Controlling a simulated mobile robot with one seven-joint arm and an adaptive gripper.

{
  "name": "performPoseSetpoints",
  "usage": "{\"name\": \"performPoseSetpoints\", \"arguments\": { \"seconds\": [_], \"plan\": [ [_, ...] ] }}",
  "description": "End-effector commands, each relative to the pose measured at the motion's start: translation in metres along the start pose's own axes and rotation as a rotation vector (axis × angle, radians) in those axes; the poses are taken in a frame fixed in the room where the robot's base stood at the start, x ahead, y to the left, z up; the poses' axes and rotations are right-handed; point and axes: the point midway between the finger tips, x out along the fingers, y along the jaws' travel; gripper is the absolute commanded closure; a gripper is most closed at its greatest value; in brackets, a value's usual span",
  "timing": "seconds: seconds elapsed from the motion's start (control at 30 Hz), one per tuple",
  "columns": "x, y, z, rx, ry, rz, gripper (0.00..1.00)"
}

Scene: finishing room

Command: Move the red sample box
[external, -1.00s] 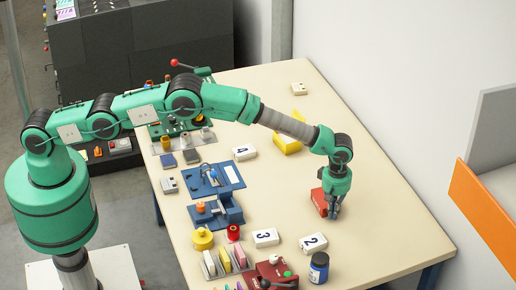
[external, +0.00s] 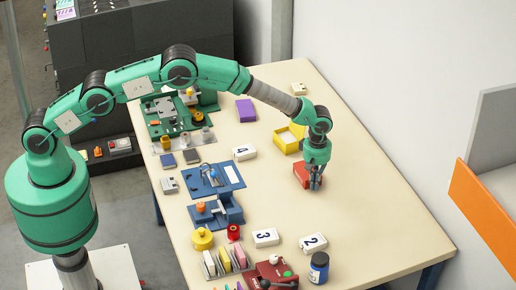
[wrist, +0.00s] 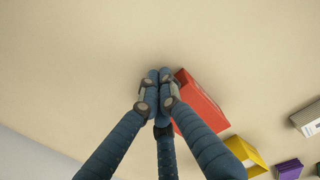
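The red sample box (external: 302,175) lies on the pale table, short of the yellow box. My gripper (external: 316,186) is low at its right side in the external view and hides part of it. In the wrist view the three blue fingers of my gripper (wrist: 157,88) are drawn together at their tips, with nothing seen between them. The red box (wrist: 203,100) is just right of the fingertips there, beside or touching the right finger, which covers part of it. I cannot tell for certain whether they touch.
An open yellow box (external: 279,143) stands just beyond the red box, with a purple block (external: 245,110) farther left. Number cards 4 (external: 244,153), 3 (external: 265,238) and 2 (external: 313,243) and a dark blue jar (external: 318,268) lie around. The table's right side is clear.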

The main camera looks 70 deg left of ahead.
Motion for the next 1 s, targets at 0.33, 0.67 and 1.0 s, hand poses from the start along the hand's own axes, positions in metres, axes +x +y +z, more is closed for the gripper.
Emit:
{"name": "performPoseSetpoints", "arguments": {
  "seconds": [0.33,0.67,1.0],
  "plan": [
    [0.0,0.0,-0.038,0.001,0.0,0.0,1.0],
    [0.0,0.0,-0.037,0.001,0.0,0.0,1.0],
    [0.002,0.0,-0.01,0.003,0.0,0.0,1.0]
  ]
}}
